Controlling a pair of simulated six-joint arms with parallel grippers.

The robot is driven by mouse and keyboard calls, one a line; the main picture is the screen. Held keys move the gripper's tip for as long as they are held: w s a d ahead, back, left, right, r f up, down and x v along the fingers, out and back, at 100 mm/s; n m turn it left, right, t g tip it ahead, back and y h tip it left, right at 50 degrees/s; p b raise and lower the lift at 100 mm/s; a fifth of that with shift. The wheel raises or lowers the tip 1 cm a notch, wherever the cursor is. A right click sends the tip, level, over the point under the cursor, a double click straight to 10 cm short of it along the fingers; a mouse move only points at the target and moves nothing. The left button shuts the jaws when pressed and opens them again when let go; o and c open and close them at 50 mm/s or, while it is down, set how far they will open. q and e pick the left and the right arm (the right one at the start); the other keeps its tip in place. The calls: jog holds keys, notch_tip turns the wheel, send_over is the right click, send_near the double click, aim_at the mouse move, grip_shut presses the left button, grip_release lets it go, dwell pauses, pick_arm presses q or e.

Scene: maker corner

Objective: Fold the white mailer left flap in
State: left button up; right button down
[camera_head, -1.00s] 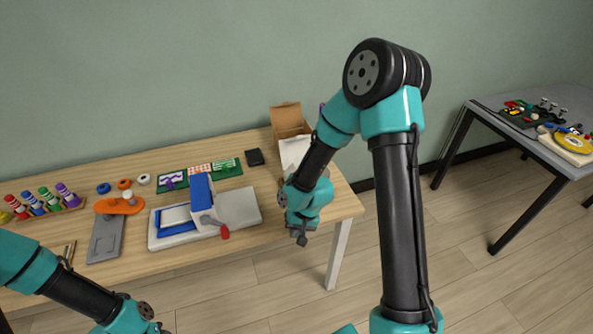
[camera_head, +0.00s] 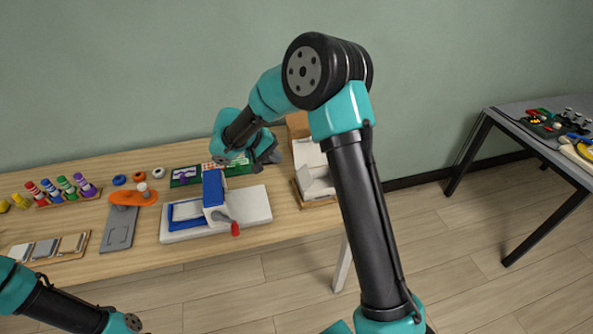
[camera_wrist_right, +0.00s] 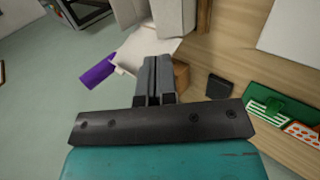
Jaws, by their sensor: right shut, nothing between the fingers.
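The white mailer (camera_head: 312,155) stands open at the right end of the wooden table, with white panels and brown cardboard behind and beneath it. My arm hides part of its right side. In the right wrist view its white panels (camera_wrist_right: 148,45) lie just beyond my fingertips. I cannot tell for sure which panel is the left flap. My right gripper (camera_head: 270,156) is left of the mailer, above the table; it also shows in the right wrist view (camera_wrist_right: 154,62), with its fingers together and nothing between them. My left arm enters at the lower left, its fingers out of frame.
A blue-and-white press (camera_head: 215,195) with a red-tipped handle stands left of the mailer. A green board (camera_head: 186,176) lies behind it. A purple object (camera_wrist_right: 97,72) and a black block (camera_wrist_right: 219,86) show in the right wrist view. A grey table (camera_head: 520,110) stands at right.

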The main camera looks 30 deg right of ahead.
aim_at(309, 173)
jog(key=shift+w+r, duration=0.25)
jog(key=shift+r, duration=0.2)
jog(key=x, duration=1.4)
jog(key=shift+d+r, duration=0.15)
jog(key=shift+d, duration=0.1)
